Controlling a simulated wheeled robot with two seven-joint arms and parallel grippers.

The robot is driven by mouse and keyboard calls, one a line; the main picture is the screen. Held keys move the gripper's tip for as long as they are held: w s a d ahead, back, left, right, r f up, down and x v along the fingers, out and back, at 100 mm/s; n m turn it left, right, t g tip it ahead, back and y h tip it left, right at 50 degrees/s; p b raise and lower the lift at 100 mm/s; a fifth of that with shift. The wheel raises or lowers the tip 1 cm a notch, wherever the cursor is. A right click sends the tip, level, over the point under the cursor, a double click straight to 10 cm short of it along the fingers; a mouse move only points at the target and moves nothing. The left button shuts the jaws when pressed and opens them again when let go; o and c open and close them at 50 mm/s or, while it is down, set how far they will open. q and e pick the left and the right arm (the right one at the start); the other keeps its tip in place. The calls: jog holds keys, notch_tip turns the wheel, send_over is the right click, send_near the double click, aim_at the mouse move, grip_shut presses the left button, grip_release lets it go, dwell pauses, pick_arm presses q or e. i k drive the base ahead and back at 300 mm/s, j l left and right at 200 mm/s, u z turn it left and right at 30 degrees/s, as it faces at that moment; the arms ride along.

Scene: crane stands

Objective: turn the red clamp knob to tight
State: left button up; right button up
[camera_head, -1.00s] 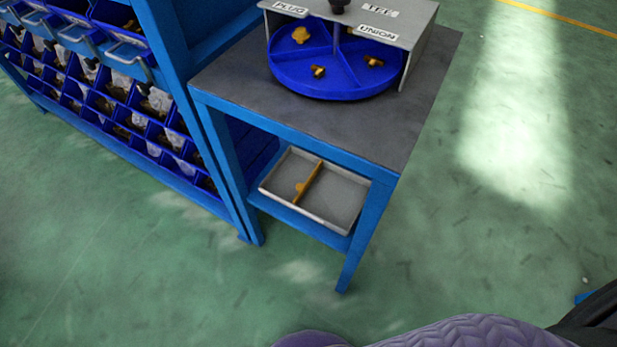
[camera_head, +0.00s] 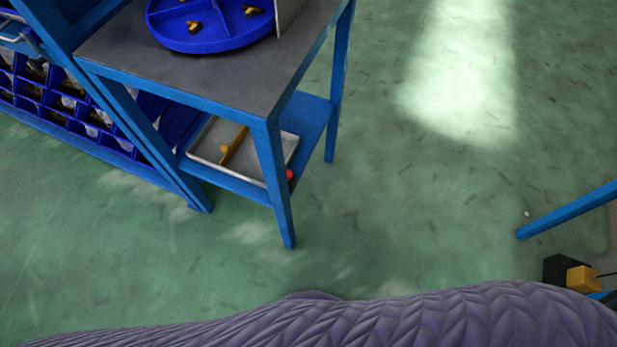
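A small red round thing (camera_head: 289,174) shows just behind the front right leg of the blue table, beside the tray on the lower shelf. It may be the red clamp knob, but it is too small and too covered to tell. No clamp or crane stand can be made out for certain. Neither of my grippers is in view.
A blue table (camera_head: 283,205) has a grey top carrying a blue divided turntable (camera_head: 210,40) with brass fittings. A metal tray (camera_head: 205,150) lies on its lower shelf. Blue bins (camera_head: 60,105) stand left. A blue bar (camera_head: 570,210) and yellow block (camera_head: 583,279) are at right. Green floor between is clear.

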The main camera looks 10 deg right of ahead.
aim_at(289, 172)
jog(key=i+l+u, duration=0.1)
jog(key=u, duration=0.25)
jog(key=i+l+u, duration=0.2)
jog(key=u, duration=0.2)
jog(key=i+l, duration=0.05)
jog(key=i, duration=0.05)
